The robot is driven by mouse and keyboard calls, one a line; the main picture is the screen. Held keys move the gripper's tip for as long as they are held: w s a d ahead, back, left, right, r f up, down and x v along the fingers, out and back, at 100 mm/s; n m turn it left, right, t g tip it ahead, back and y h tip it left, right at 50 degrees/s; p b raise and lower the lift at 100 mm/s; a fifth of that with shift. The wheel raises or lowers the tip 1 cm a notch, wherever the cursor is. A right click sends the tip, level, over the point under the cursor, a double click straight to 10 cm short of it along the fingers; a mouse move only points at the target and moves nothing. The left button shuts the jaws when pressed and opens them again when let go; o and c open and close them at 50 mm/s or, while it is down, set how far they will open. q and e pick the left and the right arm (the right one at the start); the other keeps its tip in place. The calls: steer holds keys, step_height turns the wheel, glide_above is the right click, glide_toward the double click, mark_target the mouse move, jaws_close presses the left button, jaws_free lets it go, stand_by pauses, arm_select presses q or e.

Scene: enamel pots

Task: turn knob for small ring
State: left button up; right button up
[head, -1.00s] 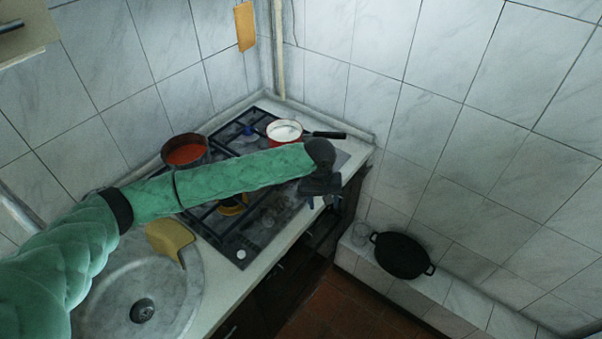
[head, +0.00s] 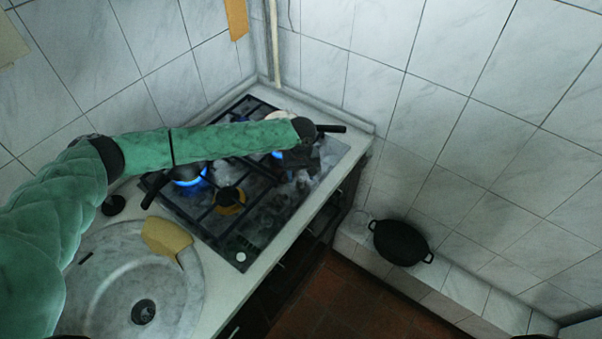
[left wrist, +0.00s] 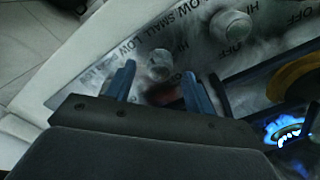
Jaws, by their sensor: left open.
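My left gripper (head: 308,168) is over the front right part of the gas hob (head: 262,240). In the left wrist view its two blue fingers (left wrist: 158,80) are open, one on each side of a pale round control knob (left wrist: 160,65). Contact with the knob cannot be told. A second knob (left wrist: 232,27) stands farther right, clear of the fingers. The panel around them carries the words OFF, HI, SMALL and LOW. A blue flame (left wrist: 284,130) burns at the right, and a flame (head: 190,177) shows at the left burner. My right gripper is out of view.
A white-filled pot (head: 281,115) stands at the back, mostly behind my arm, its dark handle (head: 330,128) pointing right. A brass burner (head: 229,197) is bare. A black pan (head: 401,243) sits on a ledge.

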arm_select(q)
steer(key=shift+s+f, duration=0.15)
steer(key=shift+f, duration=0.45)
